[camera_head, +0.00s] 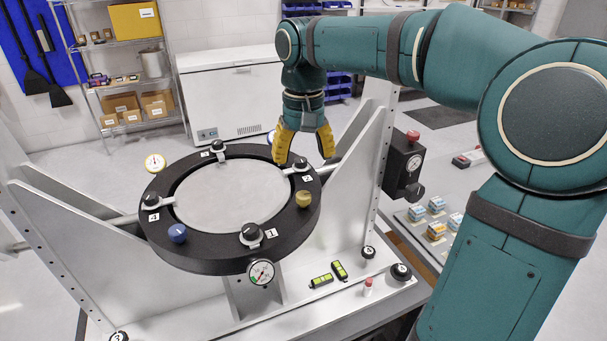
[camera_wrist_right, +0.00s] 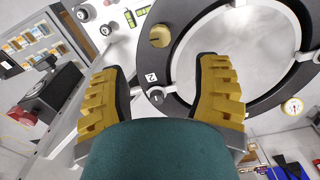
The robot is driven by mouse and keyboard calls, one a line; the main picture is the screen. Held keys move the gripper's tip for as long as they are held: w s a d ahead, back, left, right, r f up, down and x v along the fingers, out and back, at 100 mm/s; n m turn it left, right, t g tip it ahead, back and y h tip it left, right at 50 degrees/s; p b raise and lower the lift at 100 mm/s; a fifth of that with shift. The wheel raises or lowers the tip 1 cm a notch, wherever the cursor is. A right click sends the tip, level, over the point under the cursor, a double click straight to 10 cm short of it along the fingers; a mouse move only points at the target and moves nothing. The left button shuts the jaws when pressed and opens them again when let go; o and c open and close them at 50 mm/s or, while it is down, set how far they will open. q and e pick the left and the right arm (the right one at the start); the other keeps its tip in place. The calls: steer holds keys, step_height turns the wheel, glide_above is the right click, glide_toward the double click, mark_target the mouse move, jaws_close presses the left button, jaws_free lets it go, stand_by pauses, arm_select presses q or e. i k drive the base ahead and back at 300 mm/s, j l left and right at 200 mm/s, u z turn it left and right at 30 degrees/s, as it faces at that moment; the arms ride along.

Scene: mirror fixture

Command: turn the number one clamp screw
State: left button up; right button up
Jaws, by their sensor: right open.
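The number one clamp screw (camera_head: 251,232) is a black knob on the front of the dark ring (camera_head: 200,262), beside a white label marked 1 (camera_head: 271,233). My right gripper (camera_head: 303,158) has yellow fingers, points down and is open. It is above the ring's right side, near the clamp screw marked 2 (camera_head: 301,165), away from number one. In the right wrist view the number two screw (camera_wrist_right: 157,96) shows between the spread fingers (camera_wrist_right: 158,64), apart from them. My left gripper is not in view.
A brass knob (camera_head: 304,199) and a blue knob (camera_head: 178,233) stand on the ring. A dial gauge (camera_head: 261,272) hangs at its front. The clamp screw marked 4 (camera_head: 151,200) is at left. A slanted grey support plate (camera_head: 355,185) rises close to the right gripper.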

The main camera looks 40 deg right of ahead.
mark_target(252, 234)
steer(key=k, duration=1)
